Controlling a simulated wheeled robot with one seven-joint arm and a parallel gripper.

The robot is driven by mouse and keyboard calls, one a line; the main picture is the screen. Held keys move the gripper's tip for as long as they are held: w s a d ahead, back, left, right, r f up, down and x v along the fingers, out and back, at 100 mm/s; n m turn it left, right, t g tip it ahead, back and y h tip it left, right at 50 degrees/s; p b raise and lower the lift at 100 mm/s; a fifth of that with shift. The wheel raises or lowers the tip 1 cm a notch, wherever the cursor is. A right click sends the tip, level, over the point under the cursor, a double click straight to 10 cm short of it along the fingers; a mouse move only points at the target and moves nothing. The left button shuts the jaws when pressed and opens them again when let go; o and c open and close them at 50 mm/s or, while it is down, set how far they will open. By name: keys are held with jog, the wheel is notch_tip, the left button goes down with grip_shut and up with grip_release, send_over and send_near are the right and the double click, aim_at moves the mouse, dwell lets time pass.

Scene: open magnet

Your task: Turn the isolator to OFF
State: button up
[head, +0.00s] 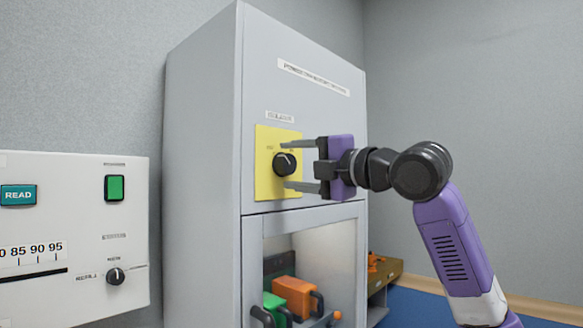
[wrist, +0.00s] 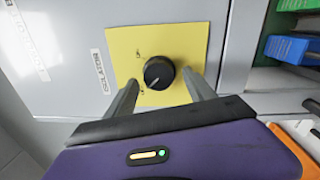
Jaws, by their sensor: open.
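The isolator is a black round knob (head: 285,163) on a yellow plate (head: 265,180), on the upper front of a tall grey cabinet. A white pointer mark shows on the knob. In the wrist view the knob (wrist: 158,72) sits between and just beyond my fingertips, on the yellow plate (wrist: 190,45). The small marks beside it are too small to read. My gripper (head: 287,166) is open, its two grey fingers one above and one below the knob in the head view. I cannot tell whether the fingertips touch the plate.
Below the plate, an open bay holds an orange block (head: 291,296) and a green block (head: 272,305). A white panel (head: 90,235) with a READ button, a green switch and a small knob stands at the left.

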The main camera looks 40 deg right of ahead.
jog(key=s+b, duration=0.1)
jog(key=s, duration=0.6)
jog(key=shift+f, duration=0.25)
jog(key=shift+d, duration=0.1)
